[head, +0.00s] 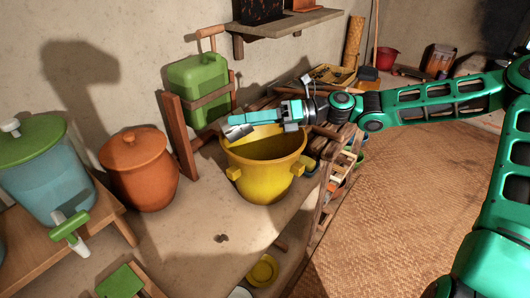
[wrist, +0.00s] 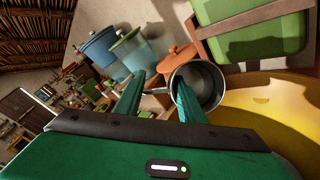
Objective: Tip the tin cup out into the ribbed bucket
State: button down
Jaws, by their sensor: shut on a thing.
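The tin cup (head: 237,131) is a small grey metal cup. It is tilted on its side above the left rim of the yellow bucket (head: 262,182). My gripper (head: 246,118) is shut on the cup over the bucket's back left rim. In the wrist view the cup (wrist: 211,83) shows its open mouth and grey inside, with no contents that I can make out. One finger overlaps its near side, hiding the exact grip. The bucket's yellow inside (wrist: 265,115) is beside and below it.
A green jerrycan (head: 198,90) in a wooden frame stands close behind the bucket. A lidded clay pot (head: 139,172) and a blue dispenser (head: 42,175) stand left. A wooden rack (head: 325,190) is right of the bucket. The ledge in front is mostly clear.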

jog(key=shift+r, duration=0.1)
jog(key=s+a+n+t+h+b, duration=0.2)
jog(key=a+h+b, duration=0.5)
jog(key=h, duration=0.5)
jog(key=shift+s+a+f+n+t, duration=0.3)
jog(key=shift+s+a+t, duration=0.45)
jog(key=shift+a, duration=0.3)
dwell(0.8)
jog(key=shift+w+h, duration=0.1)
jog(key=shift+h, duration=0.3)
dwell(0.5)
